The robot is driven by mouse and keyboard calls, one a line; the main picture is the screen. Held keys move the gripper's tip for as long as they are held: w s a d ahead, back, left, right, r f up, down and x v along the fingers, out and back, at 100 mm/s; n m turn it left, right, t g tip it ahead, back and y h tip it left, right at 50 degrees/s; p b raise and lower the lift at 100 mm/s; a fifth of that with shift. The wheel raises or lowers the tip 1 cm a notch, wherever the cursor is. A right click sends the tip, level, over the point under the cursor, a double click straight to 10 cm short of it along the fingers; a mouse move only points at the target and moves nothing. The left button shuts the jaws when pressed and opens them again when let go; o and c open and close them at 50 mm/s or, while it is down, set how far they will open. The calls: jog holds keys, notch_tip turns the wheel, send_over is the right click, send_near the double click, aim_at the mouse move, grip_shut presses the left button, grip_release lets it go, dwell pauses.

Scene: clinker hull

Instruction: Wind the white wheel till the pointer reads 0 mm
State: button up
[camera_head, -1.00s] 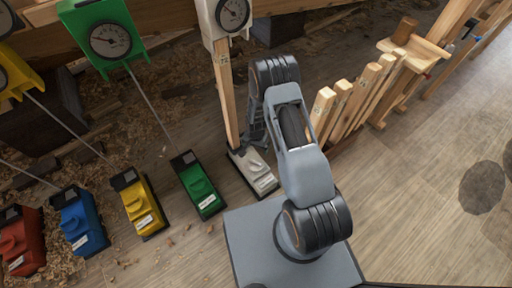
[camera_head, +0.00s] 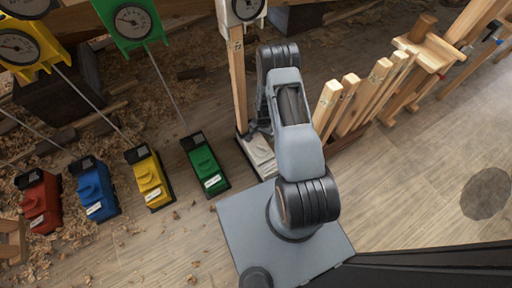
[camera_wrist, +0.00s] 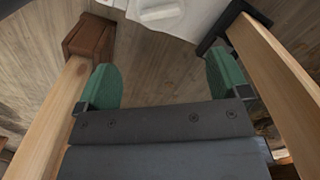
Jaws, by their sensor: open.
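A white gauge (camera_head: 243,10) with a round dial is at the top of the head view, cut by the frame edge. Its pointer is too small to read. A wooden post (camera_head: 238,75) runs down from it to a white base unit (camera_head: 259,155) on the floor, partly hidden by my arm. In the wrist view white parts (camera_wrist: 160,12) show at the top edge; I cannot tell a wheel there. My gripper (camera_wrist: 165,85) is open, its two green pads apart with only floor between them. It is hidden behind my arm in the head view.
Green (camera_head: 205,165), yellow (camera_head: 149,178), blue (camera_head: 94,190) and red (camera_head: 40,200) base units stand in a row to the left. Several wooden boards (camera_head: 365,95) lean right of my arm. In the wrist view wood rises on both sides of my gripper.

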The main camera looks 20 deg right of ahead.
aim_at(262, 147)
notch_tip(262, 147, down, 13)
jog(key=b, duration=0.4)
jog(key=shift+b, duration=0.3)
jog(key=c, duration=0.9)
